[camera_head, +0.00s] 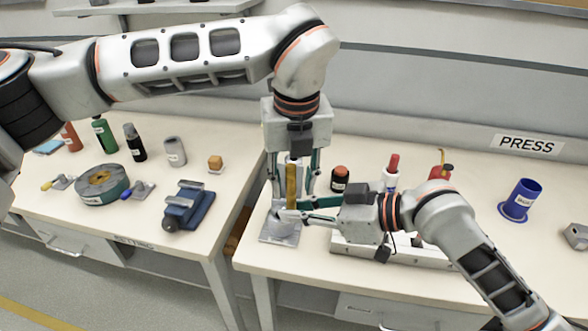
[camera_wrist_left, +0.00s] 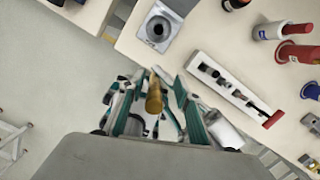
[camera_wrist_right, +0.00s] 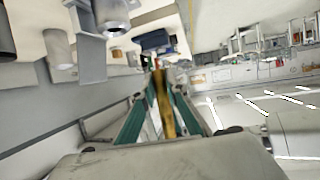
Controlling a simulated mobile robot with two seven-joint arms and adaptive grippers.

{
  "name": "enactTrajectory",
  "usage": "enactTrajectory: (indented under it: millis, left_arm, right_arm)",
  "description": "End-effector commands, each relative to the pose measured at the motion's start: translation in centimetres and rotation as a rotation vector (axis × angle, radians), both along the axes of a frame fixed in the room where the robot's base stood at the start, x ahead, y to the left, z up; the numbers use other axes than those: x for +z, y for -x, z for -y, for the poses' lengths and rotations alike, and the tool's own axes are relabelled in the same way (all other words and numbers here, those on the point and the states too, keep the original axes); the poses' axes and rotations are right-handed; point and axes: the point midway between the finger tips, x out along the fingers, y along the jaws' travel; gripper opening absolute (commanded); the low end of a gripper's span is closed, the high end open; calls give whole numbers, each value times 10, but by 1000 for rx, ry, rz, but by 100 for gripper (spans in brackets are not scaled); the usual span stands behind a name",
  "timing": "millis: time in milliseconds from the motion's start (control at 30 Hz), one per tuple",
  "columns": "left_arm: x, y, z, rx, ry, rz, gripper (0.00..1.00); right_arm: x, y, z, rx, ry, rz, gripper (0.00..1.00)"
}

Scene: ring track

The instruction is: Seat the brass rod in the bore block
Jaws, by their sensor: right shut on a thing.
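The brass rod (camera_head: 291,184) stands roughly upright in the head view. My right gripper (camera_head: 283,214) comes in from the right and is shut on its lower part. My left gripper (camera_head: 293,188) points down around the rod, its fingers apart with gaps on both sides. The left wrist view shows the rod (camera_wrist_left: 154,98) nearly end-on between the left fingers. The grey bore block (camera_head: 279,231) is at the front left corner of the right table. Its dark round bore shows in the left wrist view (camera_wrist_left: 158,28), with the rod apart from it. The right wrist view shows the rod (camera_wrist_right: 164,102) between the right fingers.
A long grey fixture (camera_head: 400,250) lies right of the block, under my right arm. A dark bottle with an orange cap (camera_head: 340,180), a red-capped bottle (camera_head: 391,176) and a blue cup (camera_head: 521,200) stand behind. A gap separates the left table, holding a blue vise (camera_head: 188,207).

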Motion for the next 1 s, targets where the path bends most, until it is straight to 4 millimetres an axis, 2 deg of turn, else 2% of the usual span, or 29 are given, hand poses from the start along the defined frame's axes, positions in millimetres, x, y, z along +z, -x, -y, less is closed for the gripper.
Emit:
enactTrajectory:
  millis: [300, 333, 433, 467, 567, 600, 667, 1000]
  left_arm:
    - [-3, 0, 0, 0, 0, 0, 33]
    - [-3, 0, 0, 0, 0, 0, 31]
    - [-2, 0, 0, 0, 0, 0, 5]
    - [-2, 0, 0, -1, 1, 0, 0]
    - [-2, 0, 1, -3, 2, 0, 0]
    - [-2, 0, 2, -4, 3, 0, 0]
    - [-2, 0, 2, -5, 3, 1, 0]
    - [-2, 0, 0, -1, 1, 0, 0]
  right_arm:
    - [1, 0, 0, 0, -1, 0, 0]
    - [1, 0, 0, 0, -1, 0, 0]
    - [1, 0, 0, 0, 0, 1, 0]
    - [1, 0, 0, 0, 0, 1, 0]
    - [1, 1, -1, 2, -2, 0, 0]
    - [1, 1, -1, 3, -2, 0, 15]
    - [1, 1, -2, 4, -2, 0, 31]
    - [0, 0, 0, 1, 0, 0, 32]
